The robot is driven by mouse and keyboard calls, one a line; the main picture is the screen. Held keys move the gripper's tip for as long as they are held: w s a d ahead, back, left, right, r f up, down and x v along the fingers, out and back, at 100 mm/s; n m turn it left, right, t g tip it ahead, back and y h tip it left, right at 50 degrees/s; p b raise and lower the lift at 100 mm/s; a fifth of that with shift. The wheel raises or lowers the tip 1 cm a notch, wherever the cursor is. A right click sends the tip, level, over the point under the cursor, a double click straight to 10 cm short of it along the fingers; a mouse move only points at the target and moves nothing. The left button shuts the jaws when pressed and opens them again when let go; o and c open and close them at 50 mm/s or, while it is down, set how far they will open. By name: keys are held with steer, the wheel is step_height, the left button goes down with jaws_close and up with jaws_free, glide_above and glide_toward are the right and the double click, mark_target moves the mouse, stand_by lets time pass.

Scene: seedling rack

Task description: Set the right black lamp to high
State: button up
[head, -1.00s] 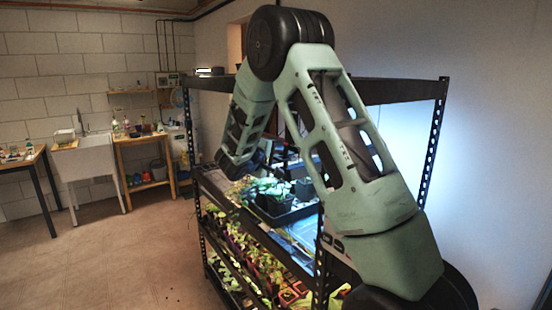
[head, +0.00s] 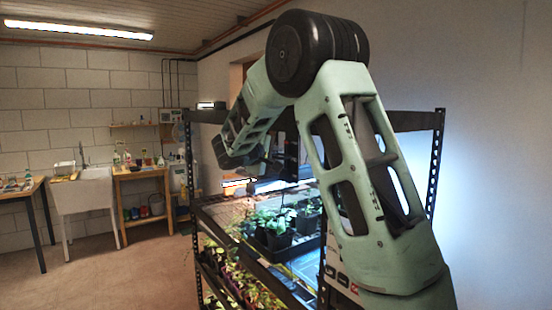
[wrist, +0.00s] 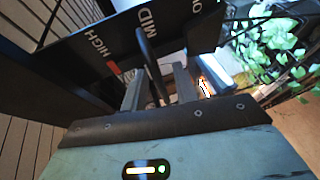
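In the wrist view a black lamp panel (wrist: 125,45) carries the words HIGH, MID and a third label cut off by the edge. A red mark sits by HIGH. A dark upright lever (wrist: 147,55) stands in front of the panel, nearest MID. My gripper (wrist: 158,84) is open, with one finger on each side of the lever's lower part; I cannot tell whether they touch it. In the head view a dark panel (head: 290,150) hangs under the rack's top, and my gripper is largely hidden behind my arm and the rack.
The black metal rack (head: 438,160) holds potted seedlings (head: 275,228) on a lit shelf, with more plants below. Leaves (wrist: 270,45) show close on the right in the wrist view. A sink (head: 85,192) and wooden table (head: 143,172) stand far left, with open floor before them.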

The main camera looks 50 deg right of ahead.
steer(key=shift+d, duration=0.1)
steer(key=b+v, duration=0.6)
steer(key=v, duration=1.1)
steer(key=shift+a, duration=0.2)
